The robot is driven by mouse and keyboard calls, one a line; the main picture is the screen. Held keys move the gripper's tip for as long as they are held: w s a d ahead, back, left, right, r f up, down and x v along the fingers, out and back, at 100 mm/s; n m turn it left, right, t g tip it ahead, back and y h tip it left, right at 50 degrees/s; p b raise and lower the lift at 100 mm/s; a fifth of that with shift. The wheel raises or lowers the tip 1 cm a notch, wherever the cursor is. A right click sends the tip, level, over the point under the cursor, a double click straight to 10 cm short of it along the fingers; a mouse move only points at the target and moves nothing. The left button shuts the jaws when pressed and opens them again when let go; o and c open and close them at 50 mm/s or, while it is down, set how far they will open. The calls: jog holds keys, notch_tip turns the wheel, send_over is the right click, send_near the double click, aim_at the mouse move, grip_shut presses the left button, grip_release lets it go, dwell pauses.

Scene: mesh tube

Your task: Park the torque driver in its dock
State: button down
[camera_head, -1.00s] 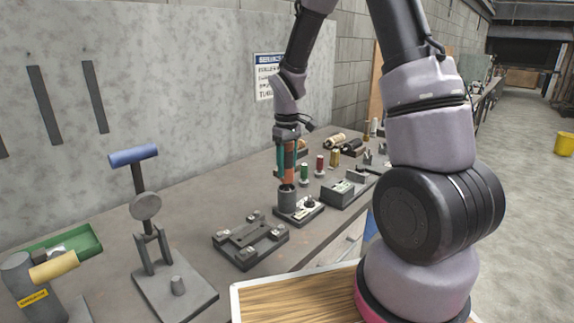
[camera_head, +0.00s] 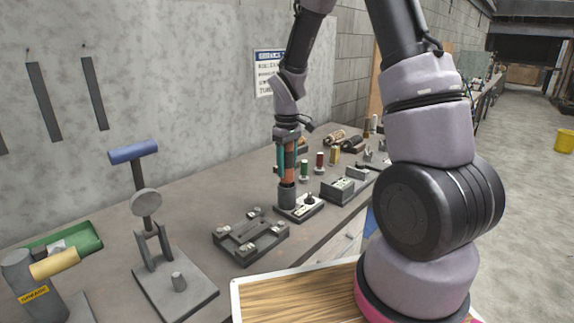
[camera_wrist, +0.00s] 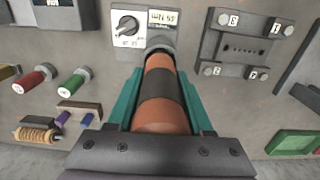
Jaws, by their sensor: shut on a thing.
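The torque driver (camera_head: 289,160) has an orange handle with a black band. My gripper (camera_wrist: 160,110), with teal fingers, is shut on this handle, which also shows in the wrist view (camera_wrist: 159,90). The driver stands about upright on the bench. Its lower end meets the grey round cup of the dock (camera_head: 287,197), which also shows in the wrist view (camera_wrist: 160,44). The cup hides the driver's tip, so I cannot tell how deep it sits. The dock's base carries a dial (camera_wrist: 127,24) and a torque label.
A grey four-post fixture (camera_head: 250,238) stands left of the dock. A grey box (camera_head: 345,189) is to its right. Red (camera_wrist: 30,81) and green (camera_wrist: 71,86) handled tools stand nearby. A blue-handled stand (camera_head: 147,200) and green tray (camera_head: 75,242) are farther left.

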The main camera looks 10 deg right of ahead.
jog(key=shift+f, duration=1.45)
dwell(1.1)
jog(key=shift+c, duration=1.1)
grip_release()
notch_tip(320, 180, up, 11)
jog(key=s+d+r+m+t, duration=0.2)
jog(key=s+r+m, duration=0.1)
jog(key=s+r, duration=0.3)
jog(key=s+d+r+m+t+y, duration=0.1)
jog(key=s+d+r+m+t, duration=0.1)
jog(key=s+r+m, duration=0.2)
jog(key=s+d+r+m+t+y, duration=0.1)
jog(key=s+r+m+t, duration=0.2)
jog(key=s+r, duration=0.7)
jog(key=shift+d+m, duration=0.4)
jog(key=shift+m, duration=0.1)
